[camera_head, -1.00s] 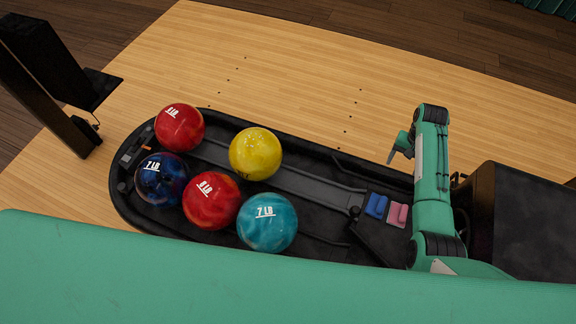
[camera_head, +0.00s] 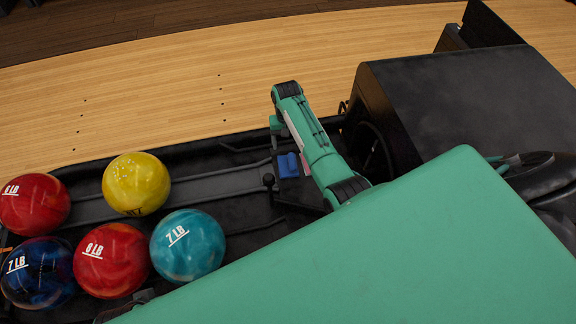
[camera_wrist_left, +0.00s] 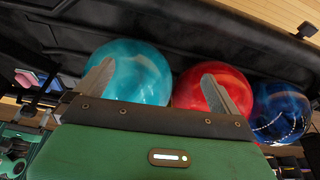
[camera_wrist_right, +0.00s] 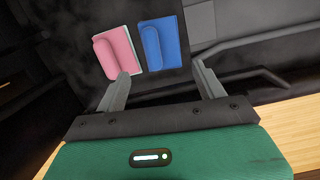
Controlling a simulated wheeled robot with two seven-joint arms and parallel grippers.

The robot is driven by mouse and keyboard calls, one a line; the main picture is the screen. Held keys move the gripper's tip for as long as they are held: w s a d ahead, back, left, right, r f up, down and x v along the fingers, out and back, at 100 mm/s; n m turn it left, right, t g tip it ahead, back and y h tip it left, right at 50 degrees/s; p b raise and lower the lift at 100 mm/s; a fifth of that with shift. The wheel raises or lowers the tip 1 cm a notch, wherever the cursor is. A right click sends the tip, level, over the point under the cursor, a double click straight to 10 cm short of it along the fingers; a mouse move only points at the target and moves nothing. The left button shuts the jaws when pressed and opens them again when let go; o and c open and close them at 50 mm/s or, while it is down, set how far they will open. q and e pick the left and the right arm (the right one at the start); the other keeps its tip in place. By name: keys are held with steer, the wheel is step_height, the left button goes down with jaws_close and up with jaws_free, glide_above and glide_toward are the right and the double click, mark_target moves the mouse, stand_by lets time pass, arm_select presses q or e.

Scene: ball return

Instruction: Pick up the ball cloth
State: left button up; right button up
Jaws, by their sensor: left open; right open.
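Two folded cloths lie side by side on the black panel of the ball return. The blue cloth (camera_head: 288,165) shows in the head view, beside my right arm; in the right wrist view it is right of centre (camera_wrist_right: 160,44). The pink cloth (camera_wrist_right: 118,50) is left of it there; in the head view my arm covers nearly all of it. My right gripper (camera_wrist_right: 162,74) is open and empty, its fingers pointing toward the cloths, apart from them. In the head view it shows only slightly (camera_head: 274,136). My left gripper (camera_wrist_left: 158,73) is open, facing balls.
Several bowling balls sit in the black tray: teal (camera_head: 188,245), yellow (camera_head: 136,184), a lower red one (camera_head: 111,260), an upper red one (camera_head: 35,204) and dark blue (camera_head: 38,273). A large black housing (camera_head: 460,110) stands right of my arm. The wooden floor (camera_head: 180,75) behind is clear.

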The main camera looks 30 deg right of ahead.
steer(key=b, duration=0.1)
glide_above(288, 166)
steer(key=w, duration=0.1)
steer(key=f, duration=0.5)
steer(key=shift+d+f, duration=0.3)
steer(key=shift+f, duration=0.05)
step_height(288, 166, down, 2)
steer(key=shift+a+b, duration=0.1)
steer(key=shift+b, duration=0.35)
steer(key=shift+s+f+b, duration=0.15)
steer(key=shift+f+b, duration=0.2)
steer(key=shift+f, duration=0.5)
steer(key=shift+s+a+f, duration=0.1)
steer(key=shift+f, duration=0.55)
steer(key=c, duration=0.6)
arm_select(q)
steer(key=d+r+t, duration=0.1)
steer(key=w+d+r+t+h, duration=0.1)
steer(key=r, duration=0.1)
steer(key=shift+w+d, duration=0.15)
steer(key=shift+w, duration=0.05)
arm_select(e)
steer(key=shift+r, duration=0.2)
